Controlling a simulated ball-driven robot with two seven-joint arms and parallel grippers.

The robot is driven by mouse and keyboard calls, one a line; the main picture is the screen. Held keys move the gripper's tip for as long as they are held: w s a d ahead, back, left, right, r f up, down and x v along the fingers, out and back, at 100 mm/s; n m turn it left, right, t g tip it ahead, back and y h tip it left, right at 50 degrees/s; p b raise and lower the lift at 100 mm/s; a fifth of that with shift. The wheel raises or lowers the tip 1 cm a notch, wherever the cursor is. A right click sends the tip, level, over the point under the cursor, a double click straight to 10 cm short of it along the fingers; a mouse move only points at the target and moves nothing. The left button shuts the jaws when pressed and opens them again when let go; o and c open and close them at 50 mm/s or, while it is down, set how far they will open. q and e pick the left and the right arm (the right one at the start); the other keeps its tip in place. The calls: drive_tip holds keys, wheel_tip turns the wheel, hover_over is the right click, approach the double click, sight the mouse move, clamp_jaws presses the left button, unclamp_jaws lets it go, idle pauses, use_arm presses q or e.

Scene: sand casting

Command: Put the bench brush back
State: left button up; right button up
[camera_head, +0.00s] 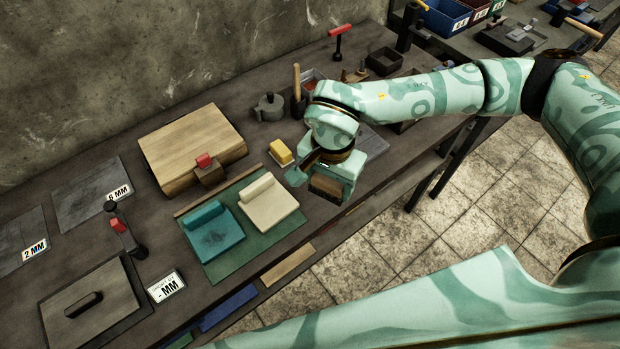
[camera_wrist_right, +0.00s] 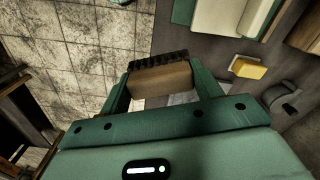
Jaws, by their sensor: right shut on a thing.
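The bench brush (camera_head: 325,189) has a wooden block and dark bristles. My right gripper (camera_head: 329,181) is shut on it, near the front edge of the bench, just right of the green mat. In the right wrist view the brush (camera_wrist_right: 160,79) sits between the two green fingers of the gripper (camera_wrist_right: 161,88), with its black bristles pointing away from the palm. The brush seems held above the bench, though the exact height is unclear. My right arm and hand hide part of the bench behind it. My left gripper is not in view.
The green mat (camera_head: 250,253) carries a teal block (camera_head: 212,238) and a cream block (camera_head: 268,204). A yellow block (camera_head: 281,153) stands close by, also in the wrist view (camera_wrist_right: 247,68). Behind are a grey pot (camera_head: 269,108) and a red-handled tool (camera_head: 338,38). Tiled floor lies beyond the front edge.

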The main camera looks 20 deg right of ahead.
drive_tip(key=w+f, duration=0.2)
drive_tip(key=w+a+f+b, duration=0.1)
drive_tip(key=w+f, duration=0.1)
drive_tip(key=w, duration=0.1)
drive_tip(key=w+f, duration=0.3)
drive_tip(key=shift+a+b, duration=0.2)
drive_tip(key=shift+b, duration=0.15)
drive_tip(key=shift+w+f, duration=0.15)
drive_tip(key=shift+f, duration=1.6)
drive_tip(key=shift+f+b, duration=0.1)
drive_tip(key=shift+b, duration=0.25)
drive_tip(key=o, duration=1)
drive_tip(key=shift+c, duration=0.2)
drive_tip(key=shift+r, duration=0.35)
wheel_tip(320, 180, up, 12)
drive_tip(key=p, duration=0.1)
drive_tip(key=shift+f+p, duration=0.2)
drive_tip(key=shift+p, duration=0.2)
